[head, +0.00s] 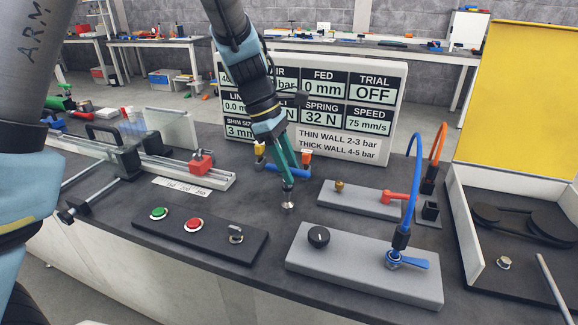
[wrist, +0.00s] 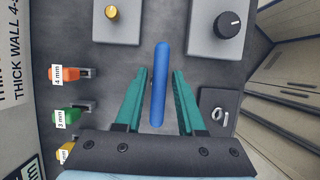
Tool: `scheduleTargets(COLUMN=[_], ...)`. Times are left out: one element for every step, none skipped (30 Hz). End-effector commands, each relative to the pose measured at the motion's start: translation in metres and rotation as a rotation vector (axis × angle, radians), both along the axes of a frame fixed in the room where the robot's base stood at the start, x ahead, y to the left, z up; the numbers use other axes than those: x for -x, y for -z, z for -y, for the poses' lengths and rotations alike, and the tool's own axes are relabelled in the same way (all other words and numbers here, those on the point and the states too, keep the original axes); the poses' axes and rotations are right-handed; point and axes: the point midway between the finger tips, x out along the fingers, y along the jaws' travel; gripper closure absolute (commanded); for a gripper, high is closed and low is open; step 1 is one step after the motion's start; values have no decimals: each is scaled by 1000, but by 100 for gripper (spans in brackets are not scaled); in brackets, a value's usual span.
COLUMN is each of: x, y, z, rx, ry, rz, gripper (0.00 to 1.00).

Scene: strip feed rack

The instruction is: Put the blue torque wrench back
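The blue torque wrench shows in the head view as a level blue handle (head: 270,167) partly hidden behind my fingers, with a silver end (head: 287,208) low over the dark bench top just below the fingertips. In the wrist view its blue handle (wrist: 160,85) lies lengthwise between my two teal fingers. My gripper (head: 288,183) points down with its fingers on either side of the handle. In the wrist view a narrow gap shows on both sides of the handle, so my gripper (wrist: 161,72) looks open around it. I cannot tell whether the silver end touches the bench.
Tagged shim pieces stand behind the wrench, orange (wrist: 63,74) and green (wrist: 66,116) among them. A grey plate with black knob (head: 318,237) and blue hose (head: 412,180) lies right, a button panel (head: 195,225) front left. A sign (head: 350,110) stands behind.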

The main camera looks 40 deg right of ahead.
Motion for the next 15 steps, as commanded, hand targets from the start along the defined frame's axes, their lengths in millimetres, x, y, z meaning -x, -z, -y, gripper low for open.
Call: scheduleTargets(x=[0, 0, 0, 0, 0, 0, 0, 0, 0, 0, 0, 0, -1, -3, -4], y=[0, 0, 0, 0, 0, 0, 0, 0, 0, -1, -2, -5, -6, -9, -13], z=[0, 0, 0, 0, 0, 0, 0, 0, 0, 0, 0, 0, 0, -1, -1], rx=[0, 0, 0, 0, 0, 0, 0, 0, 0, 1, 1, 1, 2, 3, 4], ry=[0, 0, 0, 0, 0, 0, 0, 0, 0, 0, 0, 1, -1, -1, -1], rz=[0, 0, 0, 0, 0, 0, 0, 0, 0, 0, 0, 1, 1, 2, 3], gripper=[55, 51, 48, 48, 48, 48, 48, 48, 48, 48, 48, 48, 48, 48, 48])
